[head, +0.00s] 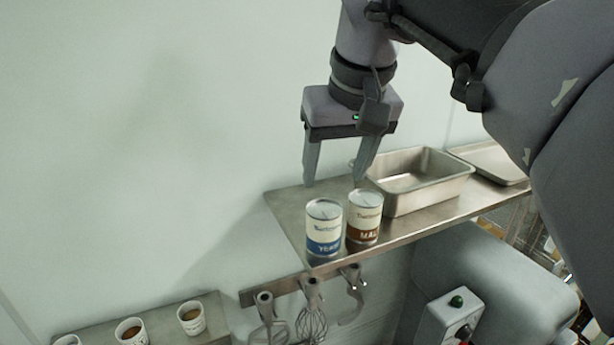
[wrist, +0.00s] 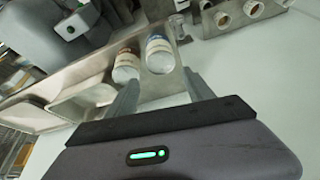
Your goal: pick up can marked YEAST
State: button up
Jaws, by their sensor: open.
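The can marked YEAST (head: 323,228) is white with a blue band and stands upright near the left end of the metal shelf (head: 291,205). It also shows in the wrist view (wrist: 160,55), ahead of the fingers. A similar can with a brown band (head: 364,217), its label partly readable as "MA", stands close on its right; it shows in the wrist view too (wrist: 126,66). My gripper (head: 337,183) is open and empty, pointing down above and behind the cans. In the wrist view the fingertips (wrist: 162,78) lie apart, short of the cans.
A deep metal pan (head: 425,190) stands right of the cans, with a flat tray (head: 492,160) beyond. Whisk tools (head: 311,318) hang from a rail below the shelf. Several cups (head: 191,317) stand on a lower shelf at left. A grey machine (head: 480,275) stands below right.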

aim_at(326, 209)
jog(key=b+x, duration=0.1)
jog(key=x, duration=0.9)
jog(key=shift+f, duration=0.1)
jog(key=x, duration=0.4)
jog(key=shift+s+f, duration=0.2)
jog(key=shift+w+a+f, duration=0.1)
jog(key=shift+w+f, duration=0.25)
jog(key=shift+s, duration=0.15)
jog(key=c, duration=1.3)
jog(key=shift+r, duration=0.1)
